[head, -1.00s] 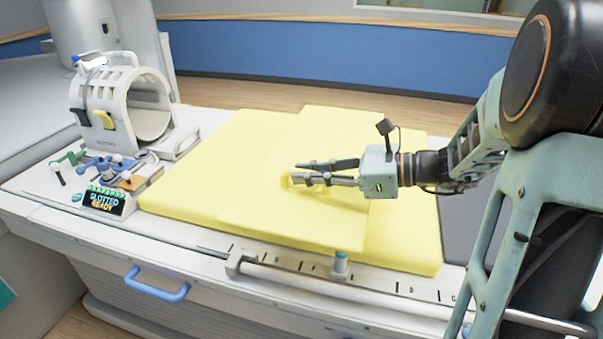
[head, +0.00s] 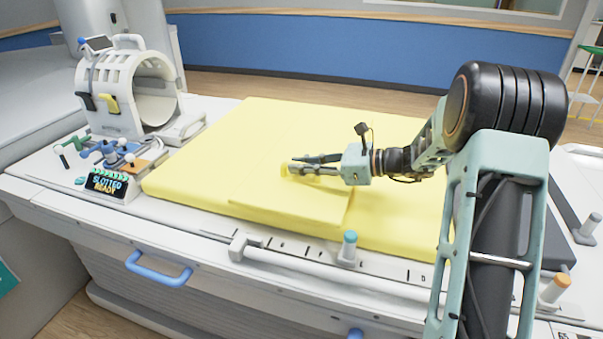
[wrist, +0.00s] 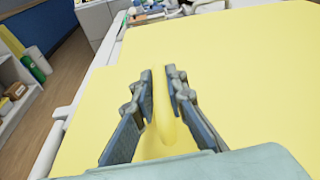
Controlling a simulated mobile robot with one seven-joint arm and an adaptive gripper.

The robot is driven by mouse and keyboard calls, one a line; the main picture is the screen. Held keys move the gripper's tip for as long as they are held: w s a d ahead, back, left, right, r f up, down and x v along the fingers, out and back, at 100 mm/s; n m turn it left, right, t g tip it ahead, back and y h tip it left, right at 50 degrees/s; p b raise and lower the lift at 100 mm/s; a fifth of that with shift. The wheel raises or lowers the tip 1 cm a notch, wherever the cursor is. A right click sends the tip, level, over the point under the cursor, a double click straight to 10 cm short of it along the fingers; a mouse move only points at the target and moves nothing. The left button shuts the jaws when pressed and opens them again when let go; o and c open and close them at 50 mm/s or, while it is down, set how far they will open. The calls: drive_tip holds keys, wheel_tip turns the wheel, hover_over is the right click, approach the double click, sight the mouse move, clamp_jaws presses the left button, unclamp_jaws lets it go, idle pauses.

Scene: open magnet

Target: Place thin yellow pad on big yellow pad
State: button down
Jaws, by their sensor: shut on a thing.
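The big yellow pad (head: 400,222) lies flat across the bed. The thin yellow pad (head: 285,203) is over its front middle part; its front and side edges show, but its back edge blends into the big pad. I cannot tell whether it rests fully on the big pad or is slightly above it. My gripper (head: 285,167) reaches in from the right and is shut on a yellow raised part of the thin pad. In the wrist view, the fingers (wrist: 162,80) stand on either side of this yellow ridge (wrist: 165,118).
A white ring-shaped coil (head: 130,95) stands at the left back of the bed. Small coloured fittings and a display (head: 107,184) are in front of it. A rail with a teal-capped post (head: 348,248) runs along the front edge.

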drive_tip(key=shift+f, duration=0.65)
drive_tip(key=c, duration=1.9)
unclamp_jaws()
drive_tip(key=shift+c, duration=0.2)
drive_tip(key=shift+d, duration=0.1)
wheel_tip(320, 180, up, 3)
drive_tip(key=p, duration=0.3)
hover_over(346, 188)
drive_tip(key=shift+d, duration=0.1)
